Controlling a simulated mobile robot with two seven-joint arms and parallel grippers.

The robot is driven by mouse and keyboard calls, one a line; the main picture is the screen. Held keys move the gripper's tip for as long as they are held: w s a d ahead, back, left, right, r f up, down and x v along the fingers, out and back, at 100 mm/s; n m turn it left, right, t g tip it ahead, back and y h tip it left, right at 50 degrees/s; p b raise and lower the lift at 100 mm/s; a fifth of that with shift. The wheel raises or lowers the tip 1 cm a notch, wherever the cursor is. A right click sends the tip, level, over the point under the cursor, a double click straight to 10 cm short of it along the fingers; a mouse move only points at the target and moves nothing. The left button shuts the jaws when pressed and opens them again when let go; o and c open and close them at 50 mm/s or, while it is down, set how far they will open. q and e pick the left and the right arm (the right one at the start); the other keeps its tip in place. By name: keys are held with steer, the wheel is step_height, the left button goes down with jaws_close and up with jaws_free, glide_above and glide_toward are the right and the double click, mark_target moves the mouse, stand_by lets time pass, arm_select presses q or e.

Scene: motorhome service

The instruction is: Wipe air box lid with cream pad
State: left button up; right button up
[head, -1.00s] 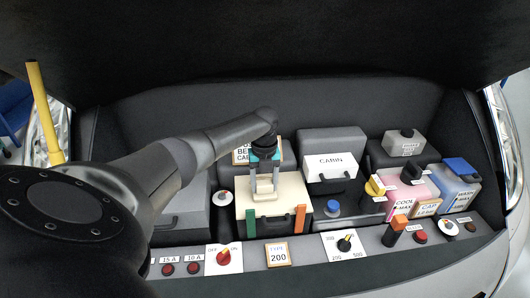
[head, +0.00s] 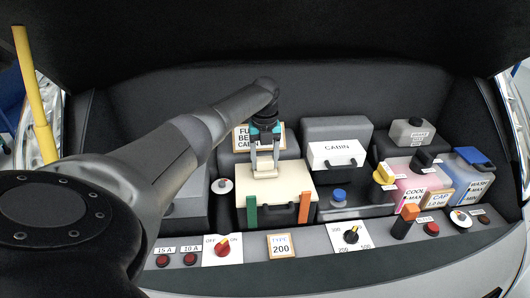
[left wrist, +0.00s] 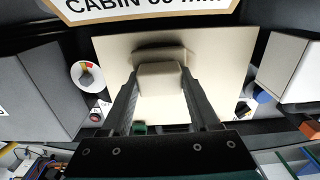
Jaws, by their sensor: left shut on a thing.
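The air box lid (head: 290,181) is a flat cream panel on a dark box, with a green clip (head: 251,211) and an orange clip (head: 304,207) on its front. My left gripper (head: 265,168) points down over the back part of the lid and is shut on a cream pad (head: 265,173). In the left wrist view the pad (left wrist: 161,78) sits between the fingers over the lid (left wrist: 215,65). The pad looks close to the lid; I cannot tell if they touch. My right gripper is not in view.
A sign (head: 240,140) stands behind the lid. A yellow pole (head: 33,95) is at the left.

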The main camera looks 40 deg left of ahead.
arm_select(q)
steer(key=shift+r, duration=0.1)
step_height(320, 180, up, 6)
steer(key=p, duration=0.6)
step_height(320, 180, up, 3)
steer(key=p, duration=0.3)
stand_by(0.4)
steer(key=shift+f, duration=0.25)
steer(key=f+b, duration=0.5)
steer(key=f, duration=0.1)
steer(key=shift+w+d+f+b, duration=0.15)
steer(key=shift+w+f+b, duration=0.05)
steer(key=shift+f+b, duration=0.2)
steer(key=shift+f+b, duration=0.85)
steer(key=shift+f, duration=0.25)
stand_by(0.6)
